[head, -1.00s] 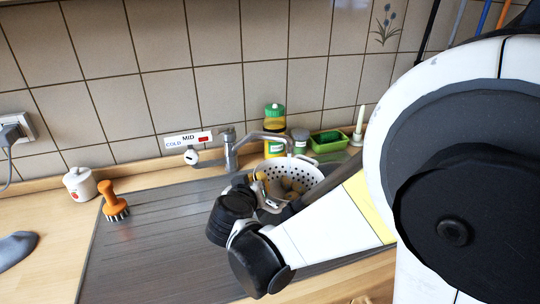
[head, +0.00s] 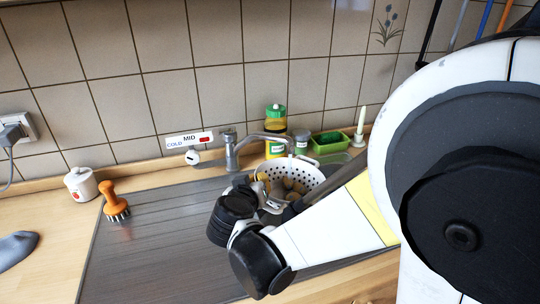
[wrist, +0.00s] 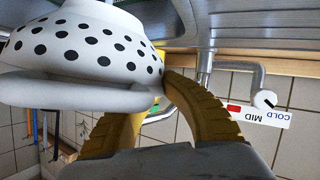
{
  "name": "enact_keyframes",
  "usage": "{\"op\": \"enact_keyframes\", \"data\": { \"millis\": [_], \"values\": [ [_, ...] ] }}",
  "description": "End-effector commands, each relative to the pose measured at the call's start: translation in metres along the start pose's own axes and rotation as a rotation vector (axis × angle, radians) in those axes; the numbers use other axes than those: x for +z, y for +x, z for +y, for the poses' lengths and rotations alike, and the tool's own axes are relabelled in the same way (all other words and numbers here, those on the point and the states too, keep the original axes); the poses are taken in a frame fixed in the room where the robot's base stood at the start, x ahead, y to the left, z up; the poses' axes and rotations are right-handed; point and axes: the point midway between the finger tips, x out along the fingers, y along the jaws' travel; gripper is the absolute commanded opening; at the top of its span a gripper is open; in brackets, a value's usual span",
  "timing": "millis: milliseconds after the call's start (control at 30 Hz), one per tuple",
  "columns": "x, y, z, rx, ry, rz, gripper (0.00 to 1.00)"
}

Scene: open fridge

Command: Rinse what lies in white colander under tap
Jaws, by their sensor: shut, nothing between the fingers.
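The white colander (head: 306,175) with dark holes stands in the sink and holds several brownish, potato-like items (head: 292,185). It fills the upper left of the wrist view (wrist: 85,45), which is upside down. The tap (head: 231,150) stands behind, its spout (head: 275,137) reaching over the colander's back side. No water stream is visible. A white knob (head: 192,157) sits below a COLD/MID sign (head: 188,140). My gripper (head: 262,179) is shut and empty at the colander's left side. Its yellow-brown fingers (wrist: 150,100) are partly behind the rim; I cannot tell whether they touch it.
An orange brush (head: 114,202) stands on the drainboard (head: 150,250), a lidded white pot (head: 80,184) to its left. A yellow bottle with a green cap (head: 275,122), a jar (head: 301,141) and a green tray (head: 330,142) stand behind the sink. The drainboard's middle is clear.

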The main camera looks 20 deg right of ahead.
Motion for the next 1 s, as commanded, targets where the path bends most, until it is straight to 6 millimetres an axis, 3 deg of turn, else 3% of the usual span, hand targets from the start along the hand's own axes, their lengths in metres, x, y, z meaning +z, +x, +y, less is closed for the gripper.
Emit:
{"op": "enact_keyframes", "data": {
  "millis": [333, 1000],
  "values": [
    [-0.002, 0.002, -0.003, 0.000, -0.002, 0.001, 0.00],
    [-0.016, 0.015, -0.032, 0.001, -0.002, 0.001, 0.00]
  ]
}}
